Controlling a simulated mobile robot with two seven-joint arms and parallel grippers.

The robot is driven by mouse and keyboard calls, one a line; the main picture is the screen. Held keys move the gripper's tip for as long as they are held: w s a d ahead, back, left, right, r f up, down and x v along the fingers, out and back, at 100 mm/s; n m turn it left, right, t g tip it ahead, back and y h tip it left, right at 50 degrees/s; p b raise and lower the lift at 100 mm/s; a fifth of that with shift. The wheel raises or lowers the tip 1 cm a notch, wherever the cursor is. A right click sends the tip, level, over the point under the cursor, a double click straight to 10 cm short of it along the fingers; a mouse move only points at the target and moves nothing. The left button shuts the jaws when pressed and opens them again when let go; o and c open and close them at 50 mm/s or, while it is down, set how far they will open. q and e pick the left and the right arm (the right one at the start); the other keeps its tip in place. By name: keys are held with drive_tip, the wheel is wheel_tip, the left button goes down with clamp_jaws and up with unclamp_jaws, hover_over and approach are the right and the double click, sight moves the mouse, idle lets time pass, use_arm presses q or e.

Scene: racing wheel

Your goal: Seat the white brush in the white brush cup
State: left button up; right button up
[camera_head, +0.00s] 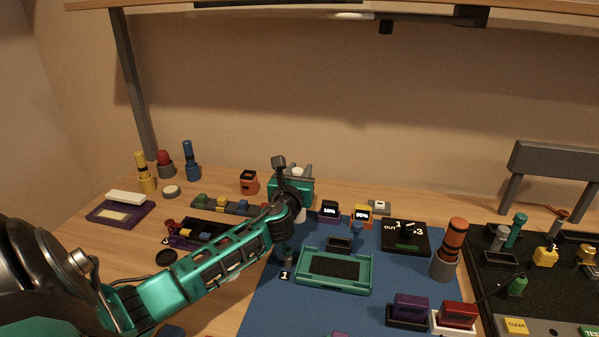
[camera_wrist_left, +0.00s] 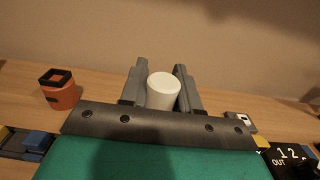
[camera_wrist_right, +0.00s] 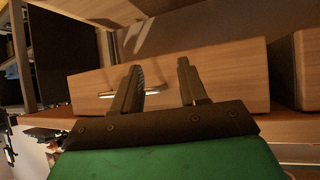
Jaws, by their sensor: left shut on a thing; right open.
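My left gripper (camera_head: 289,168) is at the back of the table in the head view. In the left wrist view my left gripper (camera_wrist_left: 160,68) is shut on the white brush (camera_wrist_left: 163,91), a white cylinder between its two grey fingers. The white brush top (camera_head: 298,172) also shows in the head view, partly hidden by the gripper. A white part shows just below the gripper; I cannot tell whether it is the brush or the white brush cup. My right gripper (camera_wrist_right: 160,72) is open and empty in front of a wooden drawer.
An orange holder (camera_head: 249,182) stands left of the left gripper. Yellow (camera_head: 147,185), red (camera_head: 165,157) and blue (camera_head: 191,173) pieces stand at the back left. Displays (camera_head: 329,211) stand right of the gripper. A teal tray (camera_head: 334,290) lies on the blue mat (camera_head: 270,308).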

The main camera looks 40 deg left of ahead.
use_arm(q)
drive_tip(key=shift+f+b, duration=0.55)
drive_tip(key=shift+f, duration=0.25)
drive_tip(key=o, duration=1.1)
drive_tip(key=shift+r, duration=0.1)
drive_tip(key=p+v, duration=0.1)
drive_tip(key=v, duration=1.2)
